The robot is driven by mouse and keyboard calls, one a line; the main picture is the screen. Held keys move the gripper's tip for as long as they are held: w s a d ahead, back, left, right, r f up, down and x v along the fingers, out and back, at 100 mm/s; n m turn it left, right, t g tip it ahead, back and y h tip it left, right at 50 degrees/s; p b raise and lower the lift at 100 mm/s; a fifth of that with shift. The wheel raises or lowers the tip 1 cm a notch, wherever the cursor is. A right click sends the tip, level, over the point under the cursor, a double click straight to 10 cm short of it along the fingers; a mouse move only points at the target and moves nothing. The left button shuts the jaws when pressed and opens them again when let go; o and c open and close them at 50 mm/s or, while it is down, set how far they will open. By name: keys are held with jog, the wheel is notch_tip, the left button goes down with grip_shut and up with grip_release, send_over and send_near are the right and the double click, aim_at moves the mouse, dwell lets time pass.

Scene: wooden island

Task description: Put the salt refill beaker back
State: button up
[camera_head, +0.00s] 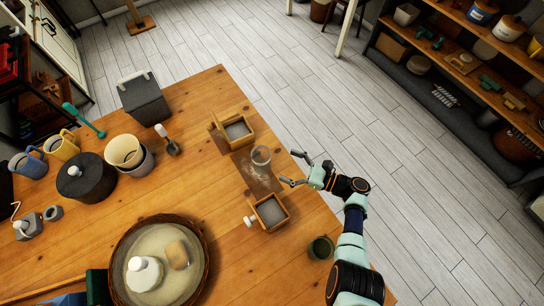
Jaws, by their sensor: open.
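A clear glass beaker (261,155), which looks like the salt refill beaker, stands on a dark wooden board (257,181) near the right edge of the wooden island. Pale specks, maybe salt, lie on the board below it. My gripper (288,167) is open and empty just right of the beaker, its fingers pointing left toward it. A gap shows between the fingertips and the glass. A wooden box with a grey inside (236,130) stands at the board's far end. A similar box (271,211) stands at its near end.
A dark green cup (321,248) stands close to my forearm at the island's right edge. A grey bin (144,98), a small scoop or brush (168,140) and a black pot (86,179) stand left. Bare wood lies between.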

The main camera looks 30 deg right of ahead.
jog(key=shift+v, duration=1.2)
jog(key=w+a+r+n+g+h, duration=0.25)
jog(key=a+r+n, duration=0.25)
jog(key=a+n, duration=0.3)
jog(key=w+a+r+n+g+h, duration=0.1)
jog(key=w+a+r+n+g, duration=0.2)
jog(key=a+r+n, duration=0.35)
jog(key=s+a+r+n+t+h, duration=0.4)
jog(key=s+a+r+n+h, duration=0.3)
jog(key=r+n, duration=0.5)
jog(key=shift+s+a+n, duration=0.45)
jog(key=shift+a+n, duration=0.55)
jog(key=shift+n, duration=0.05)
